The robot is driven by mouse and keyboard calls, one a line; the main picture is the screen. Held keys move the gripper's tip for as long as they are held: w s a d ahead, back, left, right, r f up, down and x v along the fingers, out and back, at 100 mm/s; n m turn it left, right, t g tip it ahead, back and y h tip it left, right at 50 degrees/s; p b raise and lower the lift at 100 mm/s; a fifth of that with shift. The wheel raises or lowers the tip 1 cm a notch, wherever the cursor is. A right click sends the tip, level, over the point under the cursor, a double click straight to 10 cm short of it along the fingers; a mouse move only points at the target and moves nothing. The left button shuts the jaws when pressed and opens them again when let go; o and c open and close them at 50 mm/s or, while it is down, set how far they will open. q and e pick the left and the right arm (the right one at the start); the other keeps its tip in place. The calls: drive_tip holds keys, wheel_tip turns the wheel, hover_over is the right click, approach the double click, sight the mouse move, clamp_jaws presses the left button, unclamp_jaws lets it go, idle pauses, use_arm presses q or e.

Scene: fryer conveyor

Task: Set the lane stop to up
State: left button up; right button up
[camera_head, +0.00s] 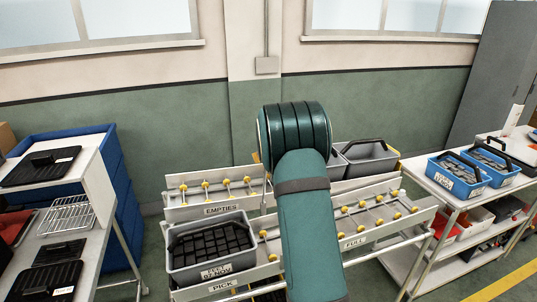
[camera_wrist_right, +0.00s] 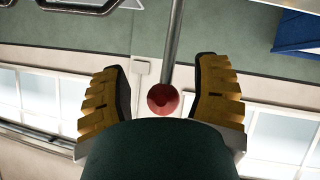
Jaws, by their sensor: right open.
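A red ball knob (camera_wrist_right: 163,99) on the end of a thin grey metal rod (camera_wrist_right: 173,45) shows in the right wrist view; it appears to be the lane stop's handle. My right gripper (camera_wrist_right: 160,68) is open, with one yellow ribbed finger on each side of the knob and a visible gap to both. I cannot tell the knob's exact depth between the fingers. In the head view my right arm covers the middle of the rack, and the knob and right gripper are hidden. My left gripper is not in view.
The rack has lanes marked EMPTIES (camera_head: 218,209), FULL (camera_head: 354,242) and PICK (camera_head: 222,286). A grey crate (camera_head: 212,270) stands at the pick end, and grey crates (camera_head: 370,165) sit behind my arm. A left table (camera_head: 98,250) and right shelf (camera_head: 455,197) with blue crates (camera_head: 459,190) flank it.

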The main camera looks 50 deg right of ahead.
drive_tip(key=shift+f, duration=0.1)
drive_tip(key=v, duration=1.2)
idle(0.4)
idle(0.5)
